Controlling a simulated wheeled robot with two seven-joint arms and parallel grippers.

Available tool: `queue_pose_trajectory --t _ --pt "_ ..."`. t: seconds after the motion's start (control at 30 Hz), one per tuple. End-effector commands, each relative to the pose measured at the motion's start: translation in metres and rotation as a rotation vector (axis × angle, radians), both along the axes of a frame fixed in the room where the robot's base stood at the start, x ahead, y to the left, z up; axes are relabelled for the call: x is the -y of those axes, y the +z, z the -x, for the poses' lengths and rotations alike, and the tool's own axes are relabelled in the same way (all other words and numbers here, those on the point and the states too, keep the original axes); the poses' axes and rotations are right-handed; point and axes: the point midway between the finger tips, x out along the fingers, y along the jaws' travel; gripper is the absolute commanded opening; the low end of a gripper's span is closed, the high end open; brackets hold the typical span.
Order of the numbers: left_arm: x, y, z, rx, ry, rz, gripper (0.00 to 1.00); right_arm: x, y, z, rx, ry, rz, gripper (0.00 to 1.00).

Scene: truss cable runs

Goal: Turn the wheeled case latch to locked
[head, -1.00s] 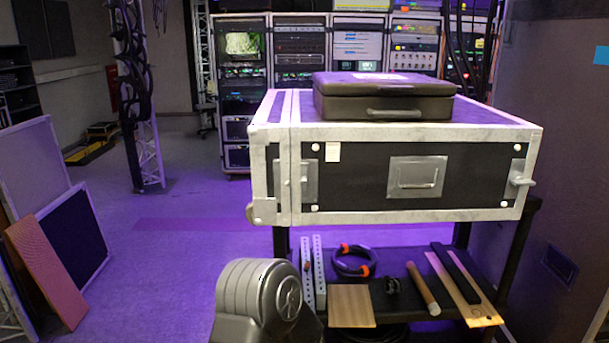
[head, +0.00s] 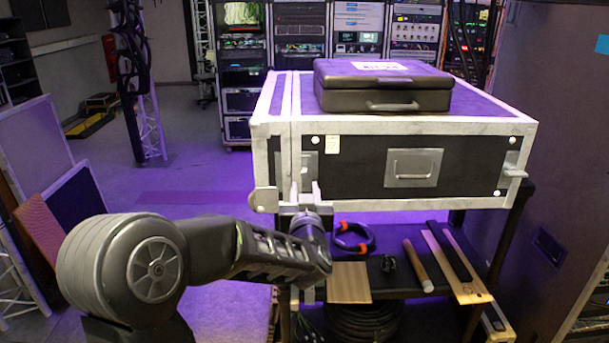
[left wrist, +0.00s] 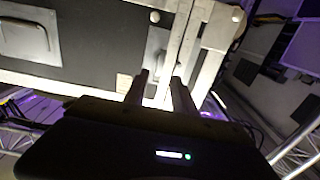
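The black wheeled case (head: 350,165) with pale metal edges rests on a dark stand. A grey latch plate (head: 311,161) sits near its front left edge and also shows in the left wrist view (left wrist: 157,42). A second plate with a lever (head: 514,172) is at the front right. My left gripper (head: 305,188) is just below the left latch plate, fingers pointing at the case. In the left wrist view its two fingers (left wrist: 160,78) are apart, with nothing clearly between them. The gripper hides the plate's lower part, so the lever's angle cannot be told. My right gripper is out of view.
A dark small case (head: 385,90) lies on top. The shelf below holds an orange-marked cable coil (head: 352,238), a wooden square (head: 349,283), a tube (head: 418,266) and a plank (head: 456,268). Panels (head: 75,203) lean at left; a dark wall is close at right.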

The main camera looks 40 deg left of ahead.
Motion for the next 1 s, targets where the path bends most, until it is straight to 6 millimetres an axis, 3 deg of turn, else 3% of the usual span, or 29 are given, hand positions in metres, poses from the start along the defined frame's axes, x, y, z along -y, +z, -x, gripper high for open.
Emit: queue_pose_trajectory --t 0.17,0.6,1.0 --pt "-0.006 0.001 -0.008 -0.001 0.001 0.000 0.32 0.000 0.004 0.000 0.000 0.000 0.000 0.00" --pt "-0.043 0.001 -0.057 -0.002 0.000 0.000 0.32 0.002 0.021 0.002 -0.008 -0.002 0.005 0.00" --pt "-0.047 -0.001 -0.062 -0.001 -0.002 0.001 0.29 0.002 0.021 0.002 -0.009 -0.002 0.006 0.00"
